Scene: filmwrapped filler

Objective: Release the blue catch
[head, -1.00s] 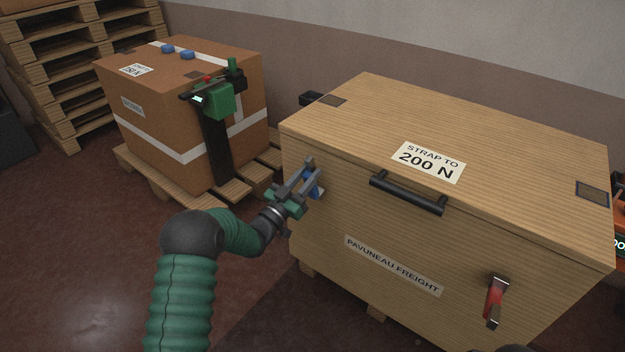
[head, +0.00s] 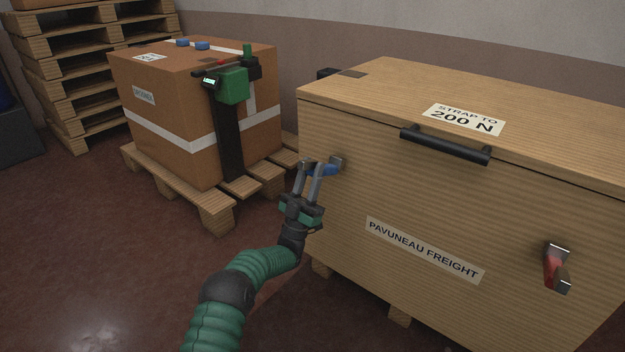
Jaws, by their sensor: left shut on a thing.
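The blue catch (head: 328,170) is on the front of the wooden crate (head: 420,200), near its left edge below the lid. My left gripper (head: 322,166) is shut on the blue catch, with its fingers pointing up and its green body below. The fingers hide part of the catch. The catch lever sticks out to the side, with a grey metal piece (head: 338,160) at its right end against the crate. My right gripper is not in view.
A red catch (head: 553,270) is at the crate's front right. A strapped cardboard box (head: 165,100) with a green tool (head: 232,86) stands on a pallet (head: 215,205) behind left. Floor at the left front is clear.

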